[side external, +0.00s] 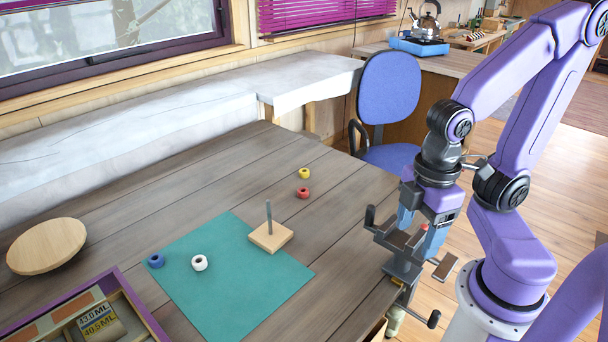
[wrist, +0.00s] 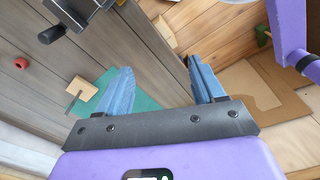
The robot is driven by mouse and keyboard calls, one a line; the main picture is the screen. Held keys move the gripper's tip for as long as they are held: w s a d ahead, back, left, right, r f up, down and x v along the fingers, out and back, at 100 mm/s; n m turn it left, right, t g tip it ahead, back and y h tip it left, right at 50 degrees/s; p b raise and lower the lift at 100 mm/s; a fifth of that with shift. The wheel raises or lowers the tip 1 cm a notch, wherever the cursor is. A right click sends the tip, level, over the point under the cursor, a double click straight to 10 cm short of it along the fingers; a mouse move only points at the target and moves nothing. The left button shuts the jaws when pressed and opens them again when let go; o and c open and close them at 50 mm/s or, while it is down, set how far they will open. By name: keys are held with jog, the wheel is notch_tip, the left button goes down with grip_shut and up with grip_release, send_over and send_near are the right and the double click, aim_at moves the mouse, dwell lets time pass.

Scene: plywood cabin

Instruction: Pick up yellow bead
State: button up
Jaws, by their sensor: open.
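The yellow bead (side external: 304,174) lies on the bare planks of the table, toward the right edge, just beyond the red bead (side external: 303,192). It does not show in the wrist view, where the red bead (wrist: 21,63) is at the far left. My gripper (side external: 420,234) is at the table's right edge, partly hidden by the vise, well to the right of the yellow bead. In the wrist view my gripper (wrist: 157,66) has its two blue fingers wide apart, pointing down, with nothing between them.
A vise (side external: 412,262) is clamped to the table edge. A teal mat (side external: 235,300) carries a wooden block with a metal peg (side external: 270,237), a white bead (side external: 199,262) and a blue bead (side external: 156,261). A wooden disc (side external: 46,246) and a purple-rimmed tray (side external: 142,308) are at left.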

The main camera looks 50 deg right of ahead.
jog(key=w+f+m+t+y, duration=0.15)
jog(key=w+m, duration=0.45)
jog(key=w, duration=2.2)
jog(key=m+t+h, duration=0.2)
jog(key=m+t, duration=0.1)
jog(key=m, duration=0.3)
send_over(307, 172)
jog(key=s, duration=0.3)
jog(key=shift+y, duration=0.25)
jog(key=f, duration=1.7)
jog(key=shift+w+a+f, duration=0.1)
jog(key=shift+w+a, duration=0.1)
jog(key=shift+w, duration=0.05)
jog(key=shift+d+x, duration=0.2)
jog(key=shift+x, duration=1.2)
jog(key=shift+d+x, duration=0.2)
jog(key=shift+x, duration=1.15)
jog(key=c, duration=1.1)
